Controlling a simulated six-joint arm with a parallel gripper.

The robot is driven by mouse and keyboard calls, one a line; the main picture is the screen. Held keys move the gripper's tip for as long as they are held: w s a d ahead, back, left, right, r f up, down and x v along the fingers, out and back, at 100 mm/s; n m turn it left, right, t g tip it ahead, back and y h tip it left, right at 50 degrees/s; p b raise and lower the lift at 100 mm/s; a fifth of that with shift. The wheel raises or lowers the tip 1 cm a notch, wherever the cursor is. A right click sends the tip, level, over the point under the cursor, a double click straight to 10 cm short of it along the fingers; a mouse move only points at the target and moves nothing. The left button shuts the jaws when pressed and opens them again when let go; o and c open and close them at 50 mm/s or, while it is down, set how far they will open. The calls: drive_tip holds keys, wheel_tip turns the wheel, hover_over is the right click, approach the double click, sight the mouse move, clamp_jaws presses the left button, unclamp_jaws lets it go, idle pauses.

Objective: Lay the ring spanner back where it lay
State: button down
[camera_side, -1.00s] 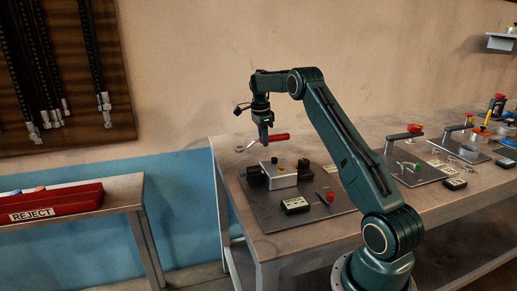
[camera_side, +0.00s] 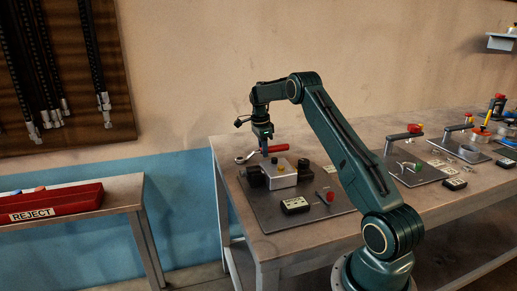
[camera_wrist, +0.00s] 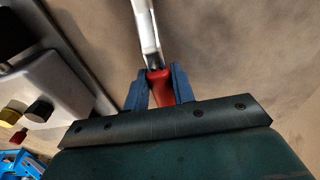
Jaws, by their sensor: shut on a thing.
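The ring spanner has a bright metal shank and ring end (camera_side: 244,158) and a red handle (camera_side: 279,148). In the side view it lies about level at the back of the bench, behind the grey box. My gripper (camera_side: 265,153) points down and is shut on the spanner near where the handle meets the shank. In the wrist view the blue jaws (camera_wrist: 159,88) close on the red handle (camera_wrist: 160,86), and the metal shank (camera_wrist: 147,35) runs up out of the picture. I cannot tell whether the spanner touches the bench.
The grey box (camera_side: 283,176) with knobs stands on a dark plate (camera_side: 258,203) just in front of the spanner. A black labelled block (camera_side: 294,204) and a red-knobbed part (camera_side: 329,195) are nearby. A red reject tray (camera_side: 60,207) is on a separate table at left.

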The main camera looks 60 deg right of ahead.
drive_tip(key=shift+f, duration=0.1)
drive_tip(key=c, duration=1.2)
unclamp_jaws()
drive_tip(key=shift+o, duration=0.2)
drive_tip(key=r, duration=0.7)
drive_tip(key=shift+w+a, duration=0.2)
drive_tip(key=shift+w, duration=0.05)
drive_tip(key=shift+r, duration=0.4)
